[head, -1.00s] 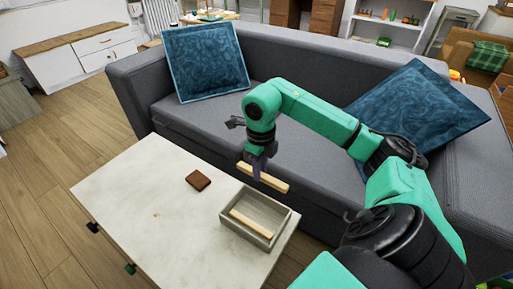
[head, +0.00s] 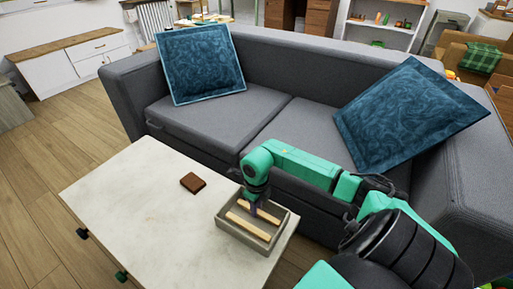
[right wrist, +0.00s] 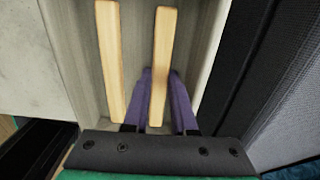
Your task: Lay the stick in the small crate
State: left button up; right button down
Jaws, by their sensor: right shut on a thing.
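The small crate (head: 223,229) is a grey, open box on the pale table near its right end. My right gripper (head: 254,209) reaches down into it, fingers pointing downward. In the right wrist view its purple fingers (right wrist: 163,80) are shut on a pale wooden stick (right wrist: 161,40). The held stick is within the crate's walls; I cannot tell whether it touches the floor. A second, similar stick (right wrist: 109,60) lies in the crate beside it, roughly parallel, with a gap between. That one also shows in the head view (head: 246,227). My left gripper is not in view.
A small brown block (head: 193,183) lies on the table (head: 130,200), left of the crate. The rest of the tabletop is clear. A grey sofa (head: 205,115) with blue cushions stands close behind the table.

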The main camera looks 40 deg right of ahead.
jog(key=shift+f, duration=0.1)
jog(key=c, duration=1)
grip_release()
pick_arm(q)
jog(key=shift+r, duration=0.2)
